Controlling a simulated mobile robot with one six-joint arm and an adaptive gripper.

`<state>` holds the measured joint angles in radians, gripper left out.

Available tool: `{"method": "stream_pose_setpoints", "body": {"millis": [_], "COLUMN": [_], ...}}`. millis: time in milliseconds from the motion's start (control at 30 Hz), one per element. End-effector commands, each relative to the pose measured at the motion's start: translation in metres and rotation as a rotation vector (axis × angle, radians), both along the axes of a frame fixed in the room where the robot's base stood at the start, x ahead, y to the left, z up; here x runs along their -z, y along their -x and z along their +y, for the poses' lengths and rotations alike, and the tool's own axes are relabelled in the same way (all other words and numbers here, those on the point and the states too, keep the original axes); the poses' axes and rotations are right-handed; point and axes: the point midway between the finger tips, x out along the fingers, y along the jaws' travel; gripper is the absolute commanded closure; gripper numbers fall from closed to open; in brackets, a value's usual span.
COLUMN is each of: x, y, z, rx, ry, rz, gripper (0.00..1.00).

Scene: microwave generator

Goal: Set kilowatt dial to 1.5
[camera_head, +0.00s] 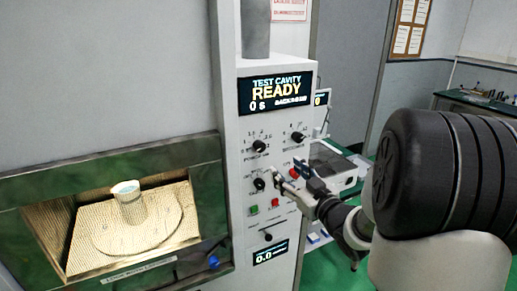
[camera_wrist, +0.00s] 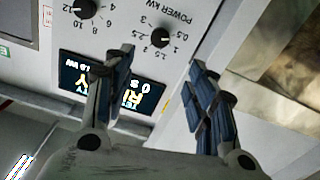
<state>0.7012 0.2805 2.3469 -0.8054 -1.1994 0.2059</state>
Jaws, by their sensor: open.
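The kilowatt dial is a black knob (camera_head: 259,146) at the upper left of the white control panel. It also shows in the wrist view (camera_wrist: 160,38), where the panel appears turned over, under the label POWER KW. Its pale pointer mark appears to face roughly toward 0.5; the exact setting is hard to read. My gripper (camera_head: 294,180) is open and empty, in front of the panel, below and right of the dial in the head view. In the wrist view, my gripper (camera_wrist: 163,78) has its blue-padded fingers spread, with the dial beyond and between them, apart from both.
A second black knob (camera_head: 298,136) sits right of the dial, and another (camera_head: 259,184) below it. Green (camera_head: 253,210) and red buttons are lower. The display (camera_head: 275,93) reads READY. The open cavity (camera_head: 90,225) holding a cup (camera_head: 128,205) is at left.

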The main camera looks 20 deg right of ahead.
Motion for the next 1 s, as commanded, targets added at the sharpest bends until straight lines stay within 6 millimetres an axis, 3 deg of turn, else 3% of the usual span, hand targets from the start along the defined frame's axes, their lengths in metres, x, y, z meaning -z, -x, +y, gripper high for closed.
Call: {"method": "stream_pose_setpoints", "body": {"millis": [600,800,1000], "x": [0.001,0.001,0.0], "y": [-0.129,-0.15,-0.156], "z": [0.006,0.006,0.006], "rx": [-0.001,0.001,0.002], "ry": [0.001,0.0,0.0], "rz": [0.0,0.001,0.002], "gripper": [0.49,0.49,0.49]}}
